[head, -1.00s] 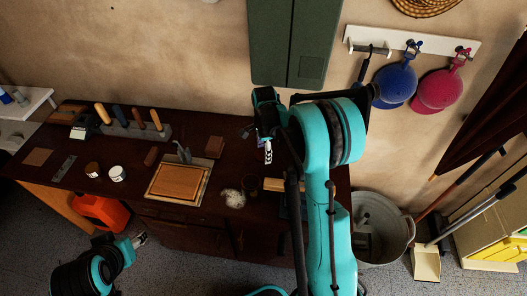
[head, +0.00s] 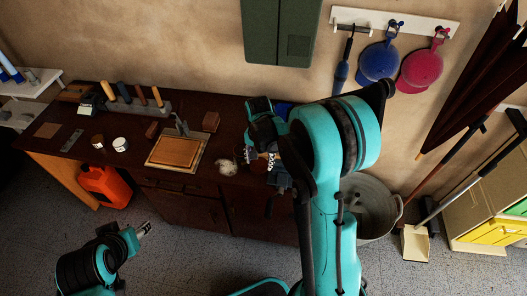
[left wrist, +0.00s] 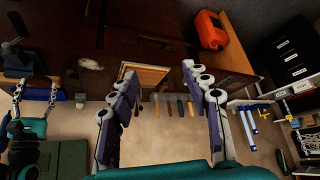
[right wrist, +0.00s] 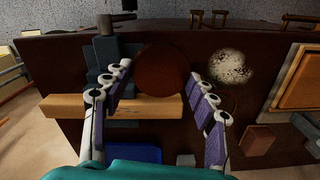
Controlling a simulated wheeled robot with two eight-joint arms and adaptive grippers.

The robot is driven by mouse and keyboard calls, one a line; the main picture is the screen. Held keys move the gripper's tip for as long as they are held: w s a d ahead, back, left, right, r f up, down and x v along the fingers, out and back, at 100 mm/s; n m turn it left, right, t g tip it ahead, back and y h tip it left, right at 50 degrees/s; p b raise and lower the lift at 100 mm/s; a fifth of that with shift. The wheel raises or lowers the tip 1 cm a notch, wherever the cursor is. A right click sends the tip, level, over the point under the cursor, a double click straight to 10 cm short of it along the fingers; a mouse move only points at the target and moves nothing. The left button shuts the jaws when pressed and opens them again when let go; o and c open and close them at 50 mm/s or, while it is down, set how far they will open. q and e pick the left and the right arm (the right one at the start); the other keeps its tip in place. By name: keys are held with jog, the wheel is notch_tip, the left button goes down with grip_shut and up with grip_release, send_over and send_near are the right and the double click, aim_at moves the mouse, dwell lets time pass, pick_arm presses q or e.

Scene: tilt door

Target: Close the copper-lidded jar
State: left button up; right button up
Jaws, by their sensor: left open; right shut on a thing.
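The round, dark copper-brown lid (right wrist: 162,72) shows from above in the right wrist view. It fills the gap between the fingertips of my right gripper (right wrist: 158,70), which is shut on it. The jar's body is hidden beneath the lid, so I cannot tell how the lid sits on it. In the head view my right gripper (head: 263,158) is low over the right part of the workbench (head: 215,140). My left gripper (head: 144,229) is open and empty, in front of the bench and away from the jar. Its spread fingers show in the left wrist view (left wrist: 160,73).
A whitish fluffy ball (right wrist: 230,67) lies beside the lid, and a pale wooden bar (right wrist: 65,107) lies close by. A framed wooden board (head: 175,152) is further left. Tools stand in a rack (head: 140,105) at the back. A metal bin (head: 370,205) stands right of the bench.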

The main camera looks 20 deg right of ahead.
jog(key=s+a+f+n+b, duration=0.2)
jog(key=s+a+n, duration=0.3)
jog(key=n, duration=0.4)
jog(key=shift+a+f+b, duration=0.15)
jog(key=shift+f+b, duration=0.25)
jog(key=shift+f, duration=0.3)
